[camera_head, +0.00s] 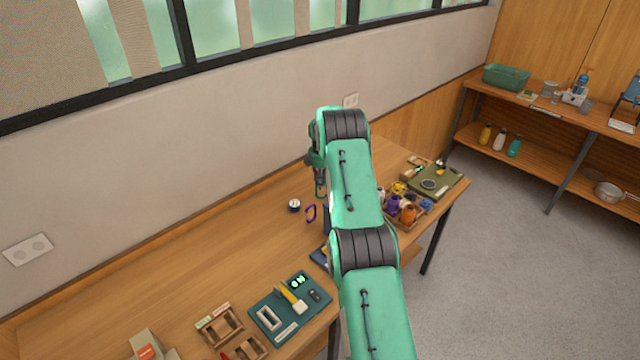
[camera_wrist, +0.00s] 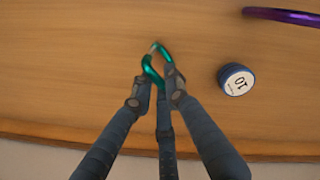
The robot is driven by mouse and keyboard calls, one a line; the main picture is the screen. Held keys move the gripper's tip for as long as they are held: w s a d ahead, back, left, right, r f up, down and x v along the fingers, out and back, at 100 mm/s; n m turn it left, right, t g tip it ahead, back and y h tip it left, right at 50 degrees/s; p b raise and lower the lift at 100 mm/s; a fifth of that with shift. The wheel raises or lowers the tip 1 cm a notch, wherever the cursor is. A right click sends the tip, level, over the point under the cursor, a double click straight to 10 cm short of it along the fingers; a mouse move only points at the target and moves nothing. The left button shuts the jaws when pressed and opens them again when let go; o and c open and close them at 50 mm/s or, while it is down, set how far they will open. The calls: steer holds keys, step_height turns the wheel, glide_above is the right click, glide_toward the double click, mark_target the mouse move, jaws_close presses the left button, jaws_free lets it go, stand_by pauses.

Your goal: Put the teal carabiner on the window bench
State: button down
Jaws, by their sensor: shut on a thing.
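The teal carabiner (camera_wrist: 152,66) is between the fingertips of my gripper (camera_wrist: 158,98) in the wrist view, and the fingers are shut on it. In the head view my gripper (camera_head: 319,180) is over the wooden bench (camera_head: 180,265) below the window, with a bit of teal showing at its tip. I cannot tell whether the carabiner touches the wood. A purple carabiner (camera_head: 311,213) lies to the right of my gripper in the wrist view (camera_wrist: 285,16).
The weight also shows in the head view (camera_head: 294,205). A tray of colourful items (camera_head: 408,212) and a green board (camera_head: 436,182) are at the bench's right end. A teal mat with tools (camera_head: 290,308) and wooden holders (camera_head: 220,325) are at the front. The bench's left middle is clear.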

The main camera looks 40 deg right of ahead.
steer(key=shift+f, duration=0.15)
steer(key=c, duration=1.7)
jaws_free()
steer(key=r, duration=1.2)
steer(key=shift+s+a+r, duration=0.15)
steer(key=shift+s+a, duration=0.05)
steer(key=shift+a, duration=0.05)
steer(key=shift+r, duration=0.1)
